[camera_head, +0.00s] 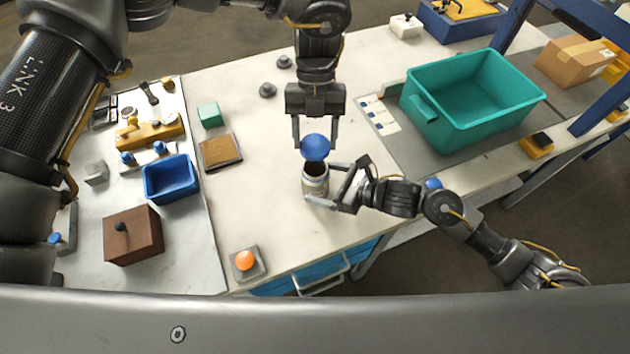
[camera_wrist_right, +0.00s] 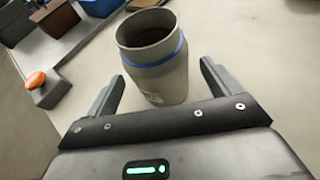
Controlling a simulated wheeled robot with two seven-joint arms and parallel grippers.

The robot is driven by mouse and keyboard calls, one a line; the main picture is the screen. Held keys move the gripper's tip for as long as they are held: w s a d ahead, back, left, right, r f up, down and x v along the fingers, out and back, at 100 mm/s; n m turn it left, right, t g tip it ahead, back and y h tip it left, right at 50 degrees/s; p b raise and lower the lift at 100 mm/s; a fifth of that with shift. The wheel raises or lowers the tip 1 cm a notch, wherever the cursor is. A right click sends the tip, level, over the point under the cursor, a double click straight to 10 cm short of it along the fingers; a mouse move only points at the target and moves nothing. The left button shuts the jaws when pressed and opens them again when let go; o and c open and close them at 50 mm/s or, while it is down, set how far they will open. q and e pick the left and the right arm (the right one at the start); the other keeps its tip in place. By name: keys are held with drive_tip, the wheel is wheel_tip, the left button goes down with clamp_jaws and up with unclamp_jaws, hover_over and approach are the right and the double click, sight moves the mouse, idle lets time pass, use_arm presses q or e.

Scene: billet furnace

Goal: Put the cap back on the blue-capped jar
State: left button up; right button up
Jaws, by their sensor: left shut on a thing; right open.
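The blue cap (camera_head: 316,147) is between the fingers of my left gripper (camera_head: 316,143), which is shut on it. In the head view the cap appears just above and behind the jar mouth; I cannot tell the exact gap. The jar (camera_head: 315,183) stands upright and uncapped on the white table, with a dark open mouth. In the right wrist view the jar (camera_wrist_right: 155,60) shows a blue band below its rim. My right gripper (camera_head: 335,182) is open, its fingers on either side of the jar. It also shows in the right wrist view (camera_wrist_right: 160,85).
A teal bin (camera_head: 470,125) stands at the right. A blue bin (camera_head: 171,180), a brown box (camera_head: 133,235), a cork-coloured pad (camera_head: 221,152) and a green block (camera_head: 209,115) are at the left. An orange button (camera_head: 245,261) is near the front edge. Table around the jar is clear.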

drive_tip(key=shift+x, duration=1.55)
drive_tip(key=c, duration=1.5)
use_arm(q)
drive_tip(key=shift+f, duration=2.45)
use_arm(e)
drive_tip(key=shift+o, duration=0.2)
